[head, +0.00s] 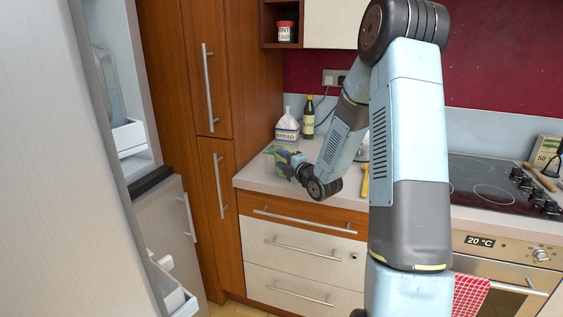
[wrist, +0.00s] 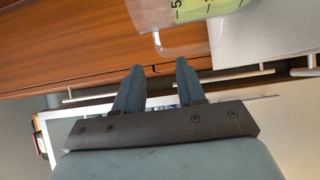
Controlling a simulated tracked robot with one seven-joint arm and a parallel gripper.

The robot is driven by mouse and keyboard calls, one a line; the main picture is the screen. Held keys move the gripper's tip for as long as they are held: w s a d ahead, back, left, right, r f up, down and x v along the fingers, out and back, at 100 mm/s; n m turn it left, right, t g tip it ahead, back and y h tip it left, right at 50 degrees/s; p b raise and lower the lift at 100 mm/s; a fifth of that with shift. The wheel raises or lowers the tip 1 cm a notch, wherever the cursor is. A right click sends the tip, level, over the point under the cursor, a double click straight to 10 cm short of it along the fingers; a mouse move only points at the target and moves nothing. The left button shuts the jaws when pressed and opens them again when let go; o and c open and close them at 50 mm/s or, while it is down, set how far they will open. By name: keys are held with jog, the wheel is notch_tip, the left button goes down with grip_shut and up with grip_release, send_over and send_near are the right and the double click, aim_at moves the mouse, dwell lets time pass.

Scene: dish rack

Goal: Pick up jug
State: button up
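The jug (wrist: 182,38) is a clear measuring jug with dark marks and yellow-green contents. It is cut off by the top edge of the wrist view. In the head view, a small greenish patch beside my gripper (head: 287,164) may be the jug, but it is mostly hidden. In the wrist view my gripper (wrist: 159,65) is open, with two dark fingers apart and nothing between them. The jug appears just beyond the fingertips and slightly to the right, apart from them.
A yellow-handled item (head: 365,180) lies to the right. The tall wooden cupboard (head: 222,160) stands close on the left. The hob (head: 480,182) is at the far right.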

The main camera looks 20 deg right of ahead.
jog(key=d+x, duration=0.1)
jog(key=x, duration=0.9)
jog(key=shift+w, duration=0.4)
jog(key=shift+a, duration=0.1)
jog(key=shift+c, duration=0.4)
grip_shut()
dwell(0.5)
